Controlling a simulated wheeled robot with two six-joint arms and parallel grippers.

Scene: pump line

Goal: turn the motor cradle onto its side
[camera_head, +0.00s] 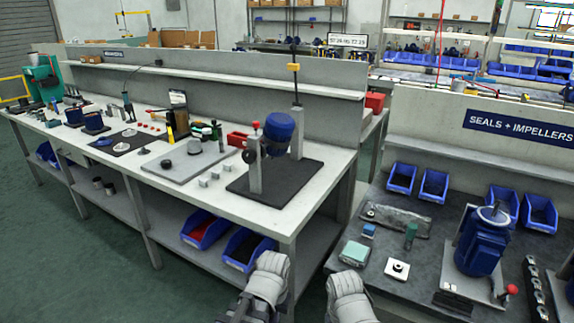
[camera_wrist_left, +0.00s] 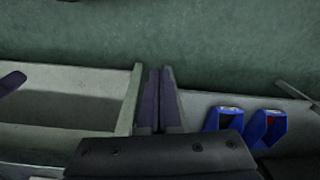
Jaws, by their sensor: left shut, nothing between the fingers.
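The motor cradle stands on a black mat (camera_head: 275,181) at the right end of the long bench. It has two grey upright posts (camera_head: 255,168) with a blue motor (camera_head: 279,130) hung between them and a red knob on the front post. The motor looks tilted. My left gripper (camera_wrist_left: 160,75) is shut and empty in the left wrist view, with green floor beyond its fingertips. The cradle does not show in that view. In the head view my forearms show at the bottom edge, apart from the cradle. My right gripper is out of view.
Small grey blocks (camera_head: 203,180) and a grey plate (camera_head: 187,160) lie left of the mat. Blue bins (camera_head: 205,229) sit on the shelf below. At right, a dark bench (camera_head: 385,225) carries another blue motor (camera_head: 482,241) and several bins. A gap separates the benches.

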